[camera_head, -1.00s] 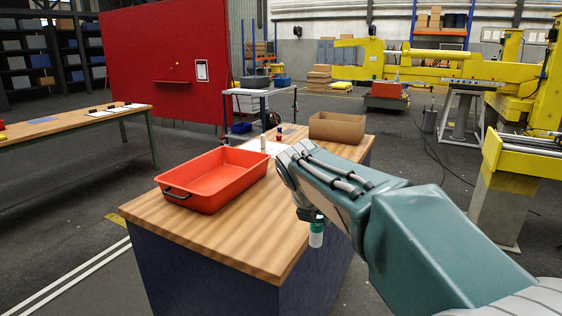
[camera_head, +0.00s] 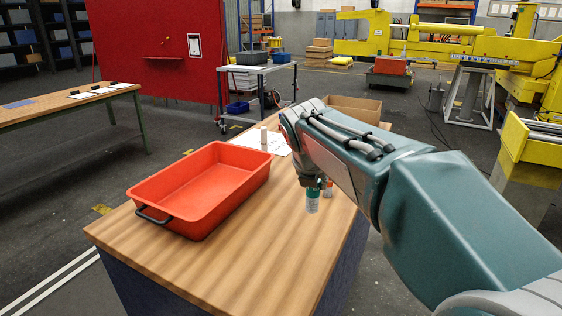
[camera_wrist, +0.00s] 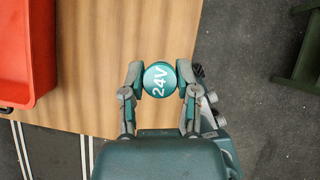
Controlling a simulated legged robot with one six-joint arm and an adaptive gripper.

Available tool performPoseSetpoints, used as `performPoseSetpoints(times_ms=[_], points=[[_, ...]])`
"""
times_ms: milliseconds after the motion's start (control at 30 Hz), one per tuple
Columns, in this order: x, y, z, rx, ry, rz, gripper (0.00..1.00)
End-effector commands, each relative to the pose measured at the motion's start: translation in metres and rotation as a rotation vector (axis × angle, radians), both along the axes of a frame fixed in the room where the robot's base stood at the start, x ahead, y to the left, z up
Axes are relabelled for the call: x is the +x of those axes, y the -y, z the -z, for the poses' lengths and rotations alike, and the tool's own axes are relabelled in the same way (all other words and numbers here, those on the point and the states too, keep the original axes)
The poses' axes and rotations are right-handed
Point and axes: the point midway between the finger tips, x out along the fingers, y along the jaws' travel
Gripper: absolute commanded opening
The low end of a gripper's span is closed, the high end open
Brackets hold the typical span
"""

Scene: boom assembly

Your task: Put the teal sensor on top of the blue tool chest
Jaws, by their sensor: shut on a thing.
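The teal sensor (camera_head: 312,200) is a small upright cylinder, teal above and pale below. In the wrist view its round teal top (camera_wrist: 160,77) reads "24V". My gripper (camera_head: 317,184) is shut on it, one finger on each side, as the wrist view (camera_wrist: 161,84) shows. The blue tool chest (camera_head: 342,268) has a striped wooden top (camera_head: 255,238). The sensor is over the right part of that wooden top, close to its edge in the wrist view (camera_wrist: 100,60). I cannot tell whether its base touches the wood.
A red tray (camera_head: 210,185) stands on the left of the top. A white cylinder (camera_head: 263,138), papers (camera_head: 272,146) and a cardboard box (camera_head: 355,106) are at the back. A small orange-red item (camera_head: 328,189) shows just behind the sensor. The front of the top is clear.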

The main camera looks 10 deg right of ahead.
Motion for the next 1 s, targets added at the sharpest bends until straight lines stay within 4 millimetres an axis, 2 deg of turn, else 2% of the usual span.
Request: performPoseSetpoints(times_ms=[467,600,700,1000], points=[[0.06,-0.073,0.044,0.0,-0.005,-0.003,0.0],[0.072,-0.087,0.07,-0.002,-0.005,-0.002,0.0],[0.079,-0.095,0.082,0.0,-0.002,-0.002,0.0],[0.089,-0.108,0.104,0.0,-0.002,-0.001,0.0]])
